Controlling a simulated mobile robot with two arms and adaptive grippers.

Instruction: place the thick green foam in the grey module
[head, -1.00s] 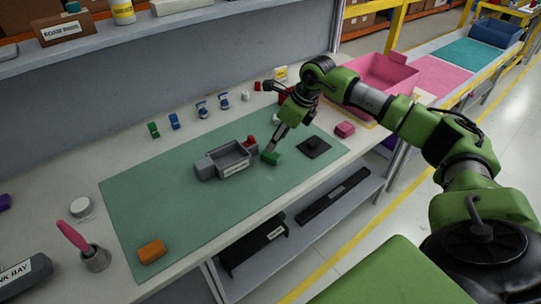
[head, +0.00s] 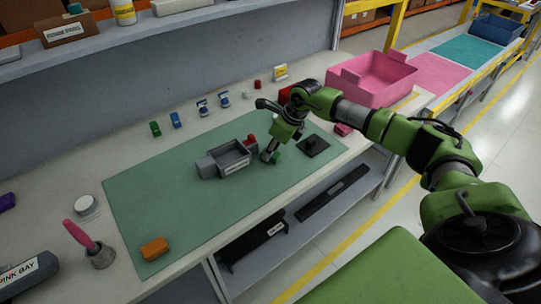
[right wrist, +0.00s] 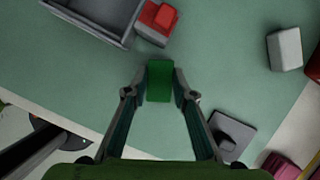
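In the head view the gripper (head: 270,155) points down just right of the module, and the block (head: 275,157) is partly hidden. Whether it touches the mat is unclear. My left gripper is not in view.
A red block (right wrist: 157,15) stands at the module's right end. A black plate with a knob (head: 312,146) lies right of the gripper. An orange block (head: 155,247) lies at the mat's near left. Small coloured pieces line the back. A pink bin (head: 372,80) stands right.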

